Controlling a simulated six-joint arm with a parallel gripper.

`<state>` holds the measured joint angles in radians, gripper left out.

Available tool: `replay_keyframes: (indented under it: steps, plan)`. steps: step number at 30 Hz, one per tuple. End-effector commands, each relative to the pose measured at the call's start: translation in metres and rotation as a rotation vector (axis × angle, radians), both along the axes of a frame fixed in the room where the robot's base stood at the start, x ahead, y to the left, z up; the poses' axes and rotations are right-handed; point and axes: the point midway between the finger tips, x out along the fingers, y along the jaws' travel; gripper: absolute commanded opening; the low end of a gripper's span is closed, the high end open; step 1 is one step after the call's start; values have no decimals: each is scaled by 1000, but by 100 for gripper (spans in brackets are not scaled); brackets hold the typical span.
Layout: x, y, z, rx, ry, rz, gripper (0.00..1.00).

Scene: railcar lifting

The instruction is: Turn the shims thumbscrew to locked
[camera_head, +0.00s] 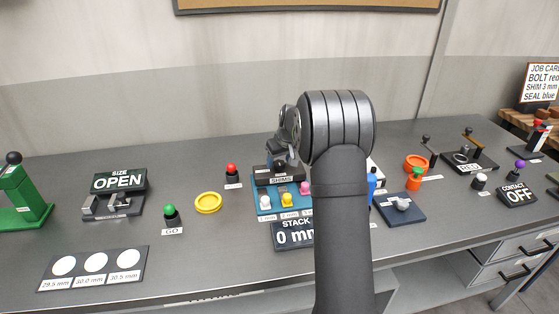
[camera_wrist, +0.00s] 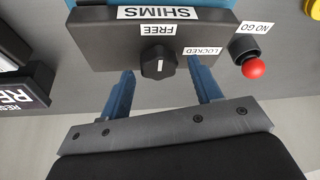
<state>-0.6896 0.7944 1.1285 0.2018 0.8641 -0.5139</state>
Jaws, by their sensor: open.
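My gripper (camera_wrist: 160,72) is open, with one blue finger on each side of the knob and visible gaps between.
In the wrist view a red-topped NO GO button (camera_wrist: 253,66) stands close right of the fingers. Colored knobs (camera_head: 287,200) and a STACK display (camera_head: 294,235) sit in front of the block. A yellow ring (camera_head: 208,203) lies left, with bare bench around it.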

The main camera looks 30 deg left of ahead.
Motion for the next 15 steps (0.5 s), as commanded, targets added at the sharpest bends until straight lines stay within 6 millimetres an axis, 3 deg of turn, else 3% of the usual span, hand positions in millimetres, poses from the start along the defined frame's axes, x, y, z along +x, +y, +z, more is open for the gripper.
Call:
replay_keyframes:
  steps: [10,15]
  plan:
    - [1,2,-4,1,0,0,58]
    - [1,2,-4,1,0,0,27]
